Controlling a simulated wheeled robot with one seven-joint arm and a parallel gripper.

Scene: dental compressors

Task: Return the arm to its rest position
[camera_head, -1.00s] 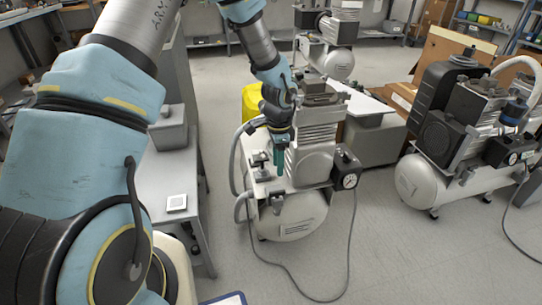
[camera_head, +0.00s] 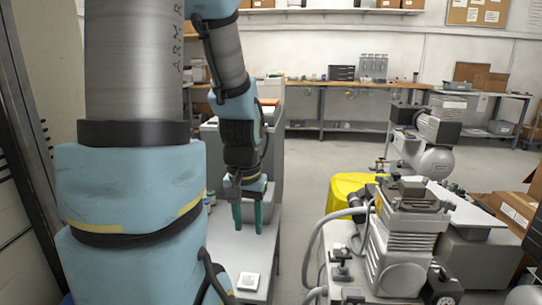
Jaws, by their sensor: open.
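My arm rises large on the left of the head view, and its far end bends down over the narrow grey side table (camera_head: 225,250). My gripper (camera_head: 248,225) hangs there with its two green fingers apart and pointing down. Nothing shows between the fingers. The gripper is to the left of the near compressor (camera_head: 400,235) and clear of it. A small white square plate (camera_head: 248,281) lies on the table, nearer than the fingers.
Cardboard boxes (camera_head: 508,208) are at the right. Open floor (camera_head: 312,165) lies between the side table and the back workbench (camera_head: 335,84).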

